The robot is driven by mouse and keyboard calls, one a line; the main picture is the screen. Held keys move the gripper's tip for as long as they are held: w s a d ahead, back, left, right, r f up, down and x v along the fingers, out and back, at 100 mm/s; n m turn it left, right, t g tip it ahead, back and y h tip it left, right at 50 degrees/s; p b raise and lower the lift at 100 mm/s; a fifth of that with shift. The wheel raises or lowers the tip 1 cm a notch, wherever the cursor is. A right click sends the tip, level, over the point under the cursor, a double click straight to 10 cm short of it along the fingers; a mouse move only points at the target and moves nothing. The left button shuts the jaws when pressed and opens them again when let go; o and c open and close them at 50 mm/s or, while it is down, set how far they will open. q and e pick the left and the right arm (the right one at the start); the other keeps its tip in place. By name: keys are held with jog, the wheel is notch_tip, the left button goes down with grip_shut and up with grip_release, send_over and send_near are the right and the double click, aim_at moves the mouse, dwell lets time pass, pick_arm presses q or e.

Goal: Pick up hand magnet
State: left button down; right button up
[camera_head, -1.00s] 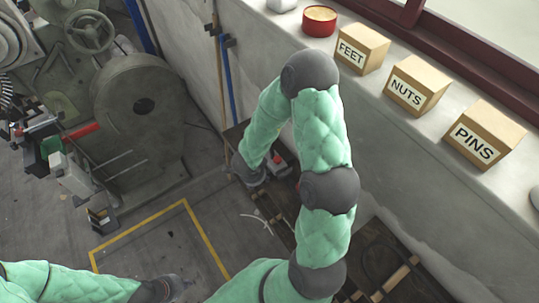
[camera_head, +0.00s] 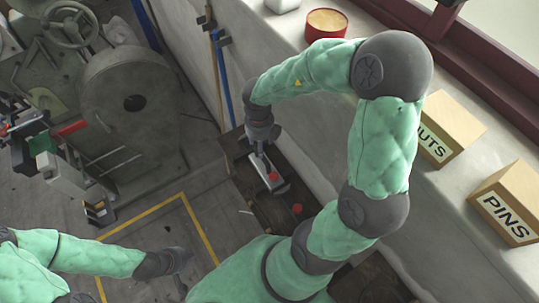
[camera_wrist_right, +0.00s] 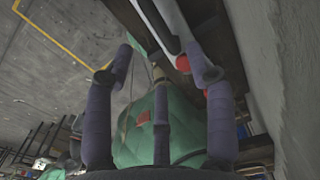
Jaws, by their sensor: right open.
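A pale metal bar with a red part (camera_head: 273,177), which looks like the hand magnet, lies on the dark bench by the wall. In the right wrist view the pale bar (camera_wrist_right: 166,30) shows at the top, beyond my fingers, with red parts near it. My right gripper (camera_head: 261,150) is above the bar's far end, pointing down, partly overlapping it in the head view. In the wrist view my right gripper (camera_wrist_right: 160,62) has its fingers wide apart with nothing between them. My left gripper (camera_head: 181,258) hangs at lower left, away from the bench; its fingers are too small to read.
A red knob (camera_head: 296,208) stands on the dark bench (camera_head: 250,190) nearer me. The wall and the ledge with a red tin (camera_head: 326,24) and boxes marked PINS (camera_head: 507,208) and NUTS (camera_head: 447,128) run along the right. A grey machine (camera_head: 135,115) stands at left.

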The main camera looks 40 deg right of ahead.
aim_at(264, 161)
jog(key=f, duration=0.3)
jog(key=f+b, duration=0.1)
jog(key=shift+s+a+f, duration=0.35)
jog(key=shift+f, duration=0.05)
jog(key=shift+s+f, duration=0.3)
jog(key=f, duration=0.1)
jog(key=f+b, duration=0.1)
jog(key=f, duration=0.1)
jog(key=shift+s+d+f, duration=0.15)
jog(key=shift+s+f, duration=0.15)
jog(key=shift+s, duration=0.05)
jog(key=shift+f+b, duration=0.3)
jog(key=shift+f, duration=0.15)
pick_arm(q)
jog(key=shift+s+a+f, duration=0.2)
jog(key=shift+a+f, duration=0.05)
jog(key=shift+f, duration=0.4)
jog(key=shift+s+a+f, duration=0.15)
jog(key=shift+a+f, duration=0.05)
jog(key=shift+f, duration=0.4)
pick_arm(e)
jog(key=shift+r, duration=0.1)
grip_shut()
